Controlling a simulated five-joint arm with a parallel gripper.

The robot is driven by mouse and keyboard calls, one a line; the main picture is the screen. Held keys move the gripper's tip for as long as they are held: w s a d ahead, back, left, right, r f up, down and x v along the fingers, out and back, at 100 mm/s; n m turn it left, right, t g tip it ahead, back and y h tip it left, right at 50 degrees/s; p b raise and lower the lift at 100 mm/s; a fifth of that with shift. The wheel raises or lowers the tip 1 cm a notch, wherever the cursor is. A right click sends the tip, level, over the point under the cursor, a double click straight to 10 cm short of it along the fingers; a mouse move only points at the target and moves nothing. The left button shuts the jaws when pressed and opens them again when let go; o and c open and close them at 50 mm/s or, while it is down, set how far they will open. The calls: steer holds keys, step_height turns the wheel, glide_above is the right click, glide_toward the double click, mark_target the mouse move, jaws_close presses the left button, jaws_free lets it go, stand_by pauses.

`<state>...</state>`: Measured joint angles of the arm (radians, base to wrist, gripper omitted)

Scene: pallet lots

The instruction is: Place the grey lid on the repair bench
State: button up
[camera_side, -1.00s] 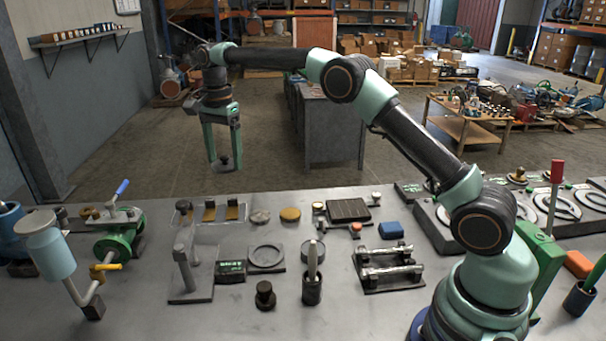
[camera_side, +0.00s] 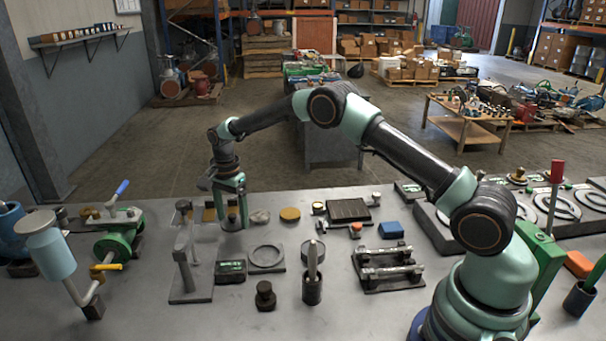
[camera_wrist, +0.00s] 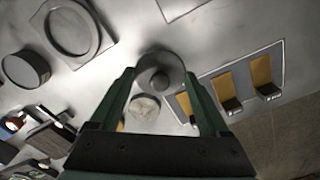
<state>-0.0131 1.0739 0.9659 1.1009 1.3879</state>
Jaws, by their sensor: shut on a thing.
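My gripper (camera_side: 231,212) is shut on the grey lid, low over the back part of the grey repair bench (camera_side: 215,325). The lid (camera_wrist: 160,68) is a round, dark grey disc with a small knob, between my fingertips in the wrist view. In the side view the lid is small and partly hidden by my fingers. I cannot tell whether it touches the bench. A pale round disc (camera_side: 260,217) lies just right of my gripper; it also shows below the lid in the wrist view (camera_wrist: 145,107).
A shallow tray with tan blocks (camera_wrist: 227,87) is close beside my gripper. A grey upright stand (camera_side: 187,265), a ring plate (camera_side: 266,268) and a tan disc (camera_side: 290,214) are nearby. The bench's front left is mostly clear.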

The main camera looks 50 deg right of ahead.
mark_target(234, 225)
steer(key=shift+f, duration=1.55)
steer(key=shift+f, duration=0.15)
steer(key=o, duration=1.2)
